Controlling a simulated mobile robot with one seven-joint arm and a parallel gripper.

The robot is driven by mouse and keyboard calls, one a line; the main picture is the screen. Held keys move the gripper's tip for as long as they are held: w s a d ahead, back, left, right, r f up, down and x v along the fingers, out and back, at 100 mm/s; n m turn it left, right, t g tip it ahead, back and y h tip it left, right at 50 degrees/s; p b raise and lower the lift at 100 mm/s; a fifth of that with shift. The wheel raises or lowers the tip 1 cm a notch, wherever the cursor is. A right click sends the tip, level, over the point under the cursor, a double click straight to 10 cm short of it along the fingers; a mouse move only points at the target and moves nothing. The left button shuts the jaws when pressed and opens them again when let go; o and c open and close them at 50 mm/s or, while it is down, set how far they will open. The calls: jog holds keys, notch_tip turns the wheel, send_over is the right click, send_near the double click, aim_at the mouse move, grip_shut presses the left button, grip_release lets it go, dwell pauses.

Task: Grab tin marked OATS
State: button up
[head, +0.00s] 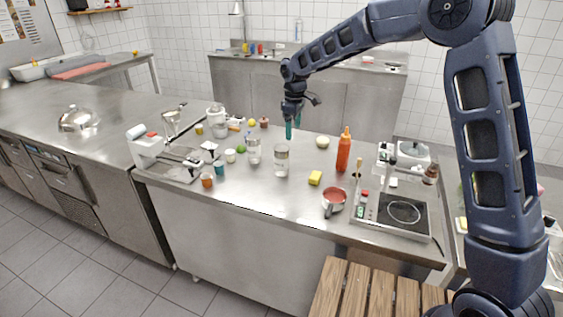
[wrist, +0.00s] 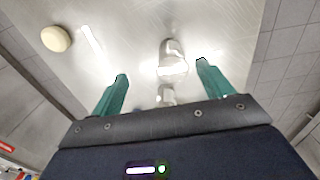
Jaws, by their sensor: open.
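I cannot read an OATS label in either view, so I cannot tell which container is the tin marked OATS. Small containers stand at the left of the steel counter: an orange one (head: 207,181), a teal one (head: 219,168) and a pale one (head: 230,156). Two clear jars, a left one (head: 253,150) and a right one (head: 281,161), stand to their right. My gripper (head: 291,130) is above the back of the counter, behind the right jar. In the wrist view its green fingers (wrist: 162,72) are apart, with a shiny clear object (wrist: 172,60) showing between them.
A red bottle (head: 343,150), a yellow sponge (head: 315,178), a red-filled pan (head: 334,201) and a hotplate (head: 403,213) stand to the right. A pale round item (head: 322,142) lies near my gripper; a similar one is in the wrist view (wrist: 56,38). The front-middle counter is clear.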

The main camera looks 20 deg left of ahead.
jog(key=n, duration=0.1)
send_over(282, 157)
jog(key=w+a, duration=0.1)
jog(key=w, duration=0.1)
jog(key=f, duration=0.2)
jog(key=shift+w+f, duration=0.2)
jog(key=shift+f, duration=0.2)
jog(key=shift+a+f, duration=0.15)
jog(key=shift+f, duration=0.05)
jog(key=shift+w+f, duration=0.15)
jog(key=shift+f, duration=5.05)
jog(key=c, duration=1.3)
